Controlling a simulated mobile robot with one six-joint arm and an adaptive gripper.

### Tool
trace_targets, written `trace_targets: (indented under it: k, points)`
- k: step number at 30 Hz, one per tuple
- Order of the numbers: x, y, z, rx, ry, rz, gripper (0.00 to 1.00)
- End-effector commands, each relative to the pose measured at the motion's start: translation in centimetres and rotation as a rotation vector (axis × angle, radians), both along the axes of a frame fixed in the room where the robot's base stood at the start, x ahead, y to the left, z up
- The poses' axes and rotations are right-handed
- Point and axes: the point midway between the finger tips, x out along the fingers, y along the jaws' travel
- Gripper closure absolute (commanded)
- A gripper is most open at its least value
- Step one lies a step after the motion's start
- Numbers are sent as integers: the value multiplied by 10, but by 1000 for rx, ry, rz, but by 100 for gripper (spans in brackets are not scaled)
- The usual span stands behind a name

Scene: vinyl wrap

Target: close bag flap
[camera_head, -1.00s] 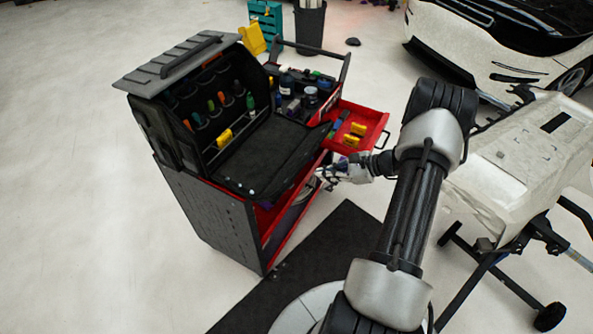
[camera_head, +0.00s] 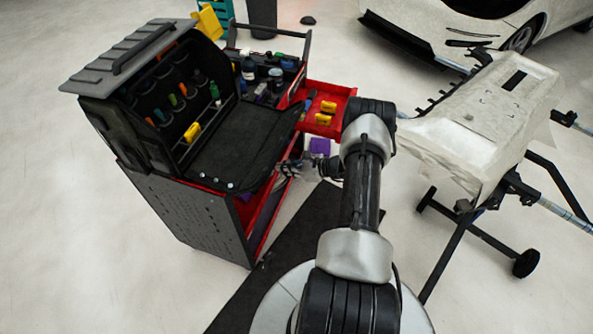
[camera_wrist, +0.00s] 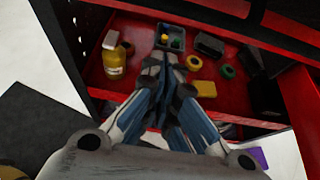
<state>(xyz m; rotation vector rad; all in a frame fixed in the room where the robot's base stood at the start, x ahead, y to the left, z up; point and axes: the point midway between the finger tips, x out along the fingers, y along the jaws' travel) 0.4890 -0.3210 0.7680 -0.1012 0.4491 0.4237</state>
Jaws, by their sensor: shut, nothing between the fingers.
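The black tool bag (camera_head: 150,100) stands open on top of the red and black cart. Its front flap (camera_head: 232,148) lies folded down flat, with its free edge toward my arm. Tools sit in the pockets of the upright back part. My gripper (camera_head: 286,168) is at the cart's near side, beside and apparently a little below the flap's edge; whether it touches the flap I cannot tell. In the wrist view my gripper (camera_wrist: 166,65) is shut and empty in front of a red drawer (camera_wrist: 115,82). The flap is not clearly recognisable in the wrist view.
The drawer holds a yellow bottle (camera_wrist: 113,62), tape rolls and small boxes. Another red drawer (camera_head: 343,92) stands pulled out on the cart's far right side. A white car bumper on a stand (camera_head: 480,120) is at the right. The floor left of the cart is clear.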

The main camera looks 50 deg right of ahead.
Motion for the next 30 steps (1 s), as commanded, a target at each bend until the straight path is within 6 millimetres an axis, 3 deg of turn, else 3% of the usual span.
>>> trace_targets:
  k: [1,6,22,30]
  points:
    - [1,-4,15,-6,-6,-4,100]
    - [3,-3,32,-6,-5,-3,100]
    - [3,-2,39,-7,0,-4,100]
    - [2,-3,56,-31,48,-3,100]
